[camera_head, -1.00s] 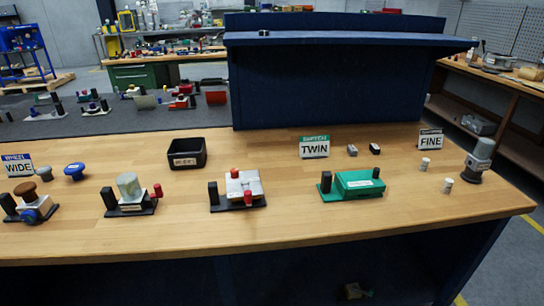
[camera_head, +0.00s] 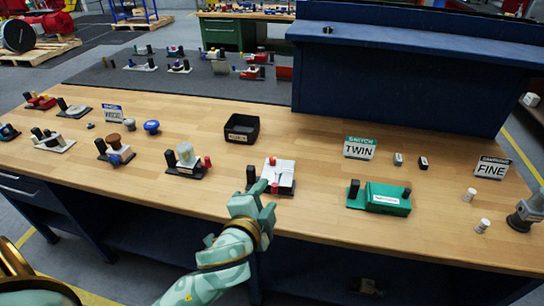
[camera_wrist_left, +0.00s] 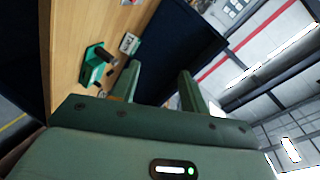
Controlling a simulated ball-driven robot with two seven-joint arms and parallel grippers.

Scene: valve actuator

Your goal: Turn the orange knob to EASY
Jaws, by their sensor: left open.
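A white block on a dark base (camera_head: 284,177) stands near the bench's front edge in the head view. It carries an orange-red knob (camera_head: 272,161) on top and a red knob (camera_head: 275,187) at its front. I cannot read EASY anywhere. My left gripper (camera_head: 262,204) is just in front of this device in the picture and hides part of its base; contact cannot be told. In the left wrist view its two fingers (camera_wrist_left: 158,88) stand apart with nothing between them. My right gripper is not in view.
A green device (camera_head: 381,198) stands right of the white block; it also shows in the left wrist view (camera_wrist_left: 94,64). A clear-topped device (camera_head: 187,160) stands left. A black bin (camera_head: 241,129) and a TWIN sign (camera_head: 360,148) stand behind. Bare wood lies between them.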

